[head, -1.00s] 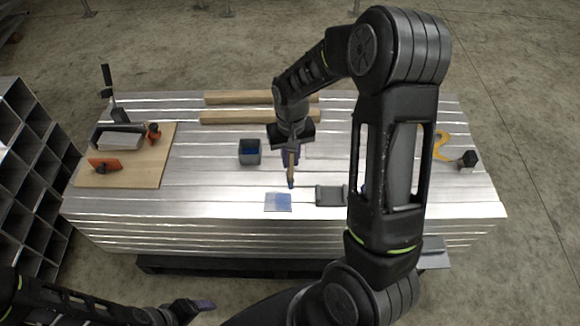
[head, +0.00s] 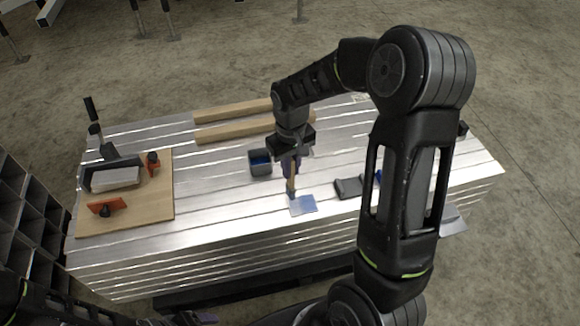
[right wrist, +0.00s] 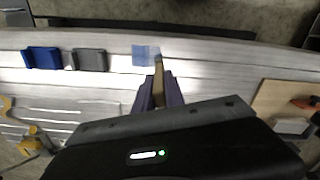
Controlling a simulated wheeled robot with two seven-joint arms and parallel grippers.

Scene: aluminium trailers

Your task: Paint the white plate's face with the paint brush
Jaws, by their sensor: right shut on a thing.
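The plate (head: 305,206) lies flat near the front edge of the metal table, its face largely blue with paler patches. It also shows in the right wrist view (right wrist: 144,56). My right gripper (head: 291,166) is shut on the paint brush (head: 292,182), which points down with its tip at the plate's far left edge. Whether the bristles touch is unclear. The right wrist view shows the purple fingers (right wrist: 158,92) around the brush handle (right wrist: 158,72). My left gripper (head: 195,318) is barely visible at the bottom edge, its jaws unclear.
A dark cup (head: 260,163) with blue inside stands behind and left of the plate. A grey block (head: 348,188) sits to its right. A wooden board (head: 150,205) with tools lies at left, and wooden bars (head: 235,132) lie at the back.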

